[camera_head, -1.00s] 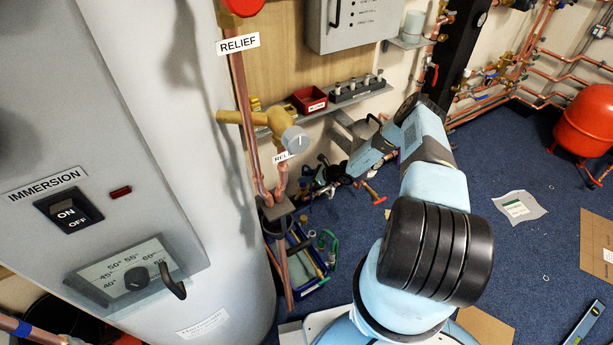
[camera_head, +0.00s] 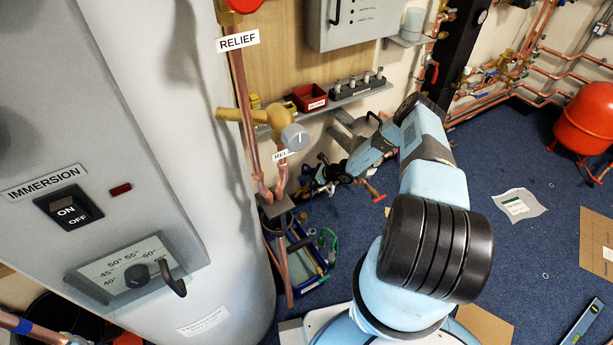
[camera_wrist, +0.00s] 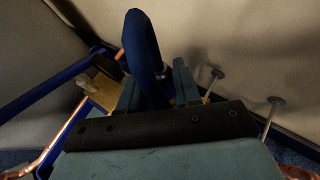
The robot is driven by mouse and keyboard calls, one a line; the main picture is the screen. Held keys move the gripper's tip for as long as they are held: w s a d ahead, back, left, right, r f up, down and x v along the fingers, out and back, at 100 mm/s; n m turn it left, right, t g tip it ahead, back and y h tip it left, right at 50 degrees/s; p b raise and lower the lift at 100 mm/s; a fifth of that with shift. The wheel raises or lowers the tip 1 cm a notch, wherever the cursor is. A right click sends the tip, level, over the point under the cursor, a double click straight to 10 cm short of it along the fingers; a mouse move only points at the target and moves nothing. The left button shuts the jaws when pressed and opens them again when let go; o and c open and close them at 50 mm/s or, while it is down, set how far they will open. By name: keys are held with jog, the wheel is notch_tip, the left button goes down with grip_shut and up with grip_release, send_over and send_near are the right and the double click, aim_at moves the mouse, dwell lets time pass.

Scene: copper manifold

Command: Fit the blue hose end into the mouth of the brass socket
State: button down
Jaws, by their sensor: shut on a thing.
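The blue hose (camera_wrist: 141,45) rises as a thick, bent loop in the wrist view. My gripper (camera_wrist: 156,82) is shut on the blue hose, with one finger on each side of it. The hose end lies low between the fingers and is hidden by them and by the gripper body. In the head view my gripper (camera_head: 345,176) is small and dark, low beside the wall, and the hose cannot be made out there. I cannot make out the brass socket for certain in either view, nor tell whether the hose end touches it.
A blue-framed tool tray (camera_head: 306,262) stands on the floor by the white cylinder (camera_head: 222,285). Copper pipes (camera_head: 283,262) run down between cylinder and wall.

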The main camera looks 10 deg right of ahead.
jog(key=shift+f, duration=0.5)
dwell(0.4)
jog(key=c, duration=0.7)
grip_release()
jog(key=shift+r, duration=0.65)
jog(key=s+r, duration=0.7)
jog(key=s, duration=0.2)
jog(key=s+r, duration=0.4)
jog(key=s, duration=0.1)
jog(key=shift+d+r, duration=0.2)
jog(key=shift+r, duration=0.1)
jog(key=shift+r, duration=0.1)
